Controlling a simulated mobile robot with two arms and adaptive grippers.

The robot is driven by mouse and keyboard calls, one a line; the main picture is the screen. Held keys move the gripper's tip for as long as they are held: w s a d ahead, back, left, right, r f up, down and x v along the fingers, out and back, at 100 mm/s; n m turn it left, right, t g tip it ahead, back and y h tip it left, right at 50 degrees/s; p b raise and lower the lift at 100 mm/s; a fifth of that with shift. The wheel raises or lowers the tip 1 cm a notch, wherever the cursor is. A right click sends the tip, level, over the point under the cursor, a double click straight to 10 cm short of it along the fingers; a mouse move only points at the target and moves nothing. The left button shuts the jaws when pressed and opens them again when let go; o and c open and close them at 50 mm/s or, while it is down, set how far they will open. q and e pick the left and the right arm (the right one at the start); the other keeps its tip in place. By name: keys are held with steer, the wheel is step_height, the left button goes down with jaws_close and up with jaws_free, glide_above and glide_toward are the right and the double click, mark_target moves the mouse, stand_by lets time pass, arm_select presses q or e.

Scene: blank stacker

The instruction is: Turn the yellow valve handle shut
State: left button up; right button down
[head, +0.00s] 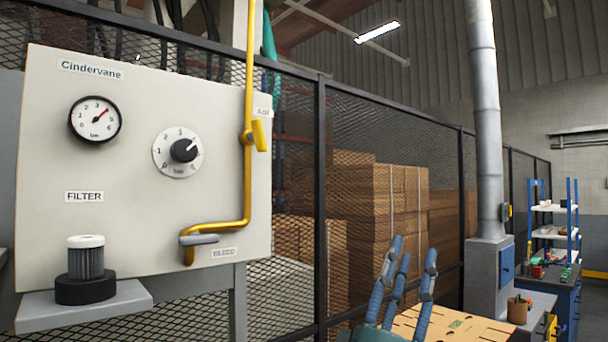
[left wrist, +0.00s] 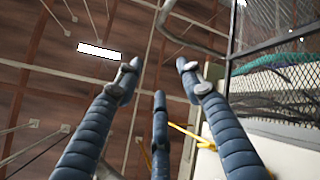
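The yellow valve handle (head: 259,136) is on the yellow pipe (head: 249,80) at the right edge of a pale panel, under an "AIR" label. The handle points roughly along the upright pipe, slightly tilted. My left gripper (head: 409,255) is at the lower middle right, fingers up, well to the right of and below the handle. In the left wrist view its blue fingers (left wrist: 158,80) are spread and empty, facing the ceiling. A thin yellow part (left wrist: 192,135) shows behind them; I cannot tell whether it is pipe or handle. My right gripper is not in view.
The panel (head: 120,215) carries a gauge (head: 95,119), a black knob (head: 184,150), a filter (head: 86,270) on a shelf, and a grey bleed lever (head: 199,239). A mesh fence (head: 320,190) stands behind, with cardboard boxes (head: 375,190). A workbench (head: 540,310) is at right.

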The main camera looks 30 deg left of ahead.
arm_select(q)
steer(key=w+d+r+m+g+h, duration=0.25)
steer(key=w+d+m+g, duration=0.45)
steer(key=w+d+m, duration=0.45)
steer(key=w+a+r+n+g+y, duration=0.1)
steer(key=w+a+r+n+y, duration=0.2)
steer(key=w+a+y, duration=0.4)
steer(key=n+g+y, duration=1.3)
steer(key=n+y, duration=0.3)
steer(key=y, duration=0.3)
glide_toward(264, 133)
steer(key=shift+h, duration=0.25)
steer(key=p+x, duration=0.2)
steer(key=x, duration=0.7)
steer(key=shift+r, duration=0.2)
steer(key=shift+w+a+f, duration=0.1)
steer(key=shift+w+a, duration=0.05)
steer(key=shift+a, duration=0.15)
steer(key=shift+c, duration=0.3)
